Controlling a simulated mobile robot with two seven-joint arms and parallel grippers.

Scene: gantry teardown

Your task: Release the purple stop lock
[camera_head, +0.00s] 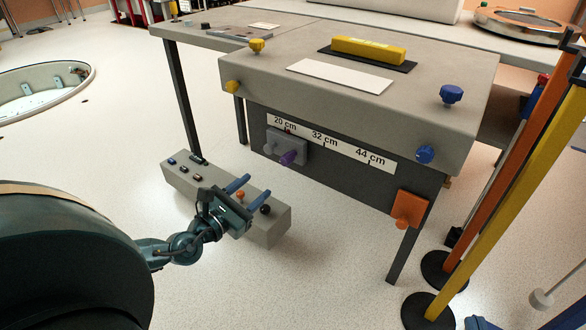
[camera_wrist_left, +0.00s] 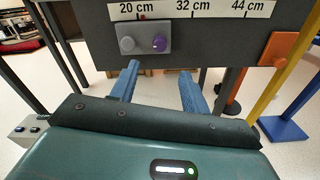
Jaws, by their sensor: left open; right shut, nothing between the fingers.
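The purple stop lock (camera_head: 288,158) is a small purple knob on a grey block (camera_head: 284,142). The block sits on the dark front panel under the 20 cm mark of the scale (camera_head: 326,144). In the left wrist view the purple knob (camera_wrist_left: 159,43) is on the right part of the block, with a grey round knob to its left. My left gripper (camera_head: 252,190) is open and empty, below and in front of the block. In the wrist view its two blue fingers (camera_wrist_left: 160,85) point toward the panel, below the knob, not touching it. My right gripper is not in view.
A low grey box (camera_head: 185,182) with small buttons stands on the floor behind my left gripper. An orange block (camera_head: 410,207) is on the panel's right end. Yellow and blue knobs sit on the table corners. Orange and yellow posts (camera_head: 500,200) stand at the right.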

